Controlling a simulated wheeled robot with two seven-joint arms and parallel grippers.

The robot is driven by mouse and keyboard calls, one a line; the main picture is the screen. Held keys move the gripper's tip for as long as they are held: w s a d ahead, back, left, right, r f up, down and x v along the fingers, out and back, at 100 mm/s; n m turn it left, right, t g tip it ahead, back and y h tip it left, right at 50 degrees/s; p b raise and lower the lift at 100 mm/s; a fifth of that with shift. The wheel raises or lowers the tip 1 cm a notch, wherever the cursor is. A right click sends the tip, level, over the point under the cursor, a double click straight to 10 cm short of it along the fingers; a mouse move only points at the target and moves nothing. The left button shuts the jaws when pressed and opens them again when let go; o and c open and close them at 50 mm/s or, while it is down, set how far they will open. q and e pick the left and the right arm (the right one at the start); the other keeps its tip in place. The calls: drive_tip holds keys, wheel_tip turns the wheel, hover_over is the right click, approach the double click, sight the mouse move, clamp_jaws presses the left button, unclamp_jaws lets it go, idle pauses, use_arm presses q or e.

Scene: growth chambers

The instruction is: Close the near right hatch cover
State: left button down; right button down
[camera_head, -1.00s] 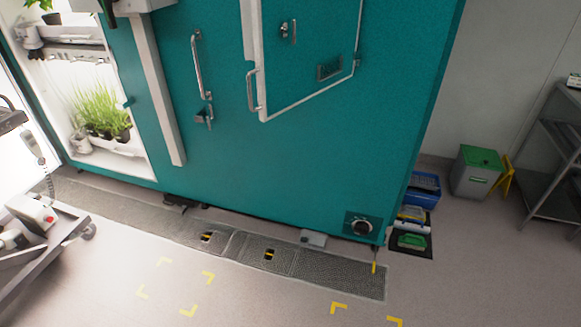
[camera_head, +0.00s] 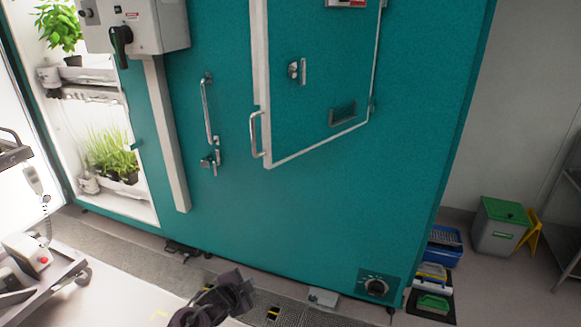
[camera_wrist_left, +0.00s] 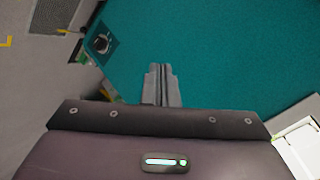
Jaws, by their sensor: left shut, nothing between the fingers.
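The teal hatch cover (camera_head: 318,90) with white edges is on the right part of the big teal chamber. Its bottom edge slopes up to the right, against the line of the chamber's base, so it appears swung out towards me at its left side. A bar handle (camera_head: 255,134) is at its lower left. My left gripper (camera_head: 236,288) is low at the bottom of the head view, well below the cover. In the left wrist view its fingers (camera_wrist_left: 162,85) are together, empty, in front of teal wall. My right gripper is not in view.
A long handle (camera_head: 207,110) and latch (camera_head: 212,158) are left of the cover. A dial (camera_head: 376,286) is low on the chamber. A trolley (camera_head: 40,285) stands left, lit plant shelves (camera_head: 92,95) behind it. Bins (camera_head: 500,228) are right. A control box (camera_head: 150,30) juts out upper left.

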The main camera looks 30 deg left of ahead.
use_arm(q)
drive_tip(key=w+d+r+m+t+b, duration=0.1)
drive_tip(key=w+r+m+t, duration=0.1)
drive_tip(key=r, duration=0.7)
drive_tip(key=w+r+m+t, duration=0.1)
drive_tip(key=r+m+t, duration=0.1)
drive_tip(key=r, duration=0.7)
drive_tip(key=m+t+h, duration=0.2)
drive_tip(key=m+t, duration=0.1)
drive_tip(key=m, duration=0.2)
approach(282, 162)
drive_tip(key=s+d+r, duration=0.2)
drive_tip(key=s+d, duration=0.1)
drive_tip(key=d, duration=0.3)
drive_tip(key=w+a+p, duration=0.1)
drive_tip(key=w, duration=0.2)
drive_tip(key=w+a+p, duration=0.1)
drive_tip(key=w+a, duration=0.1)
drive_tip(key=w, duration=0.2)
drive_tip(key=w+a+p, duration=0.1)
drive_tip(key=w+p, duration=0.1)
drive_tip(key=w, duration=0.1)
drive_tip(key=shift+w+a+f, duration=0.2)
drive_tip(key=shift+w+a, duration=0.1)
drive_tip(key=shift+a, duration=0.1)
drive_tip(key=shift+w, duration=0.1)
